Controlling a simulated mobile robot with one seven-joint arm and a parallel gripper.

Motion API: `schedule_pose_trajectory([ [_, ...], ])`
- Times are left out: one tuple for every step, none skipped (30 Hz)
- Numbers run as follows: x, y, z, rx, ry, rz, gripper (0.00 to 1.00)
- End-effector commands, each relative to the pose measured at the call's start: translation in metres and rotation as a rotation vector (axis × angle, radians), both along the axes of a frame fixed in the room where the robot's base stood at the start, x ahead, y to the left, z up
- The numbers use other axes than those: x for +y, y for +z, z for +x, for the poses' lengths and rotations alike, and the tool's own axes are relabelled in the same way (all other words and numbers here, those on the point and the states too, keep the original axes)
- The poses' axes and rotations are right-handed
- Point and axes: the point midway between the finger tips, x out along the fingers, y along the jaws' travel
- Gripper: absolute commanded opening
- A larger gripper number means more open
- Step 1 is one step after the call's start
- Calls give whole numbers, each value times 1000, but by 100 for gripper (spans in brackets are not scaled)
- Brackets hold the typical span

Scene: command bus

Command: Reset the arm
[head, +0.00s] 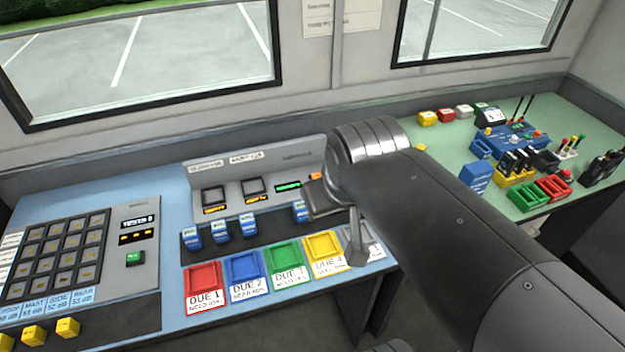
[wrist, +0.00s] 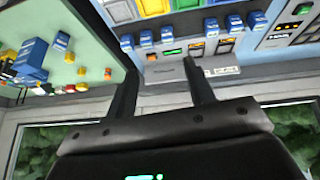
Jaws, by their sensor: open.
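My gripper (wrist: 158,67) is open and empty, its two dark fingers apart in the wrist view. In the head view my gripper (head: 333,226) hangs at the end of my dark arm, over the right end of the blue desk (head: 170,190). The arm reaches in from the lower right and hides part of the grey charger console (head: 235,180). In the wrist view, which is upside down, the fingers point toward that console (wrist: 210,48). I cannot tell whether a fingertip touches the desk.
Red (head: 204,278), blue (head: 245,270), green (head: 285,260) and yellow (head: 325,246) trays line the desk's front. Several blue packs stand behind them. A keypad panel (head: 60,262) is at left. The green desk (head: 405,128) at right holds radios and small bins.

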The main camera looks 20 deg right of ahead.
Motion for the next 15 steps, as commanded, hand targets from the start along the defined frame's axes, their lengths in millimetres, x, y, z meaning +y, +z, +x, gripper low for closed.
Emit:
schedule_pose_trajectory([
  [5, -1, -7, -7, -10, 28, 49],
  [8, -2, -9, -8, -14, 41, 49],
  [11, -2, -12, -10, -20, 55, 49],
  [12, -3, -13, -10, -23, 62, 49],
  [13, -3, -14, -10, -26, 68, 49],
  [14, -3, -15, -10, -28, 73, 49],
  [14, -3, -15, -10, -28, 74, 49],
  [14, -3, -15, -10, -29, 75, 49],
  [14, -3, -15, -10, -28, 74, 49],
  [14, -3, -15, -10, -28, 74, 49],
  [14, -3, -15, -10, -29, 73, 49],
  [14, -3, -15, -10, -28, 73, 49],
  [14, -3, -15, -10, -28, 73, 49],
  [14, -3, -15, -10, -28, 73, 49],
  [14, -3, -15, -10, -28, 73, 49],
])
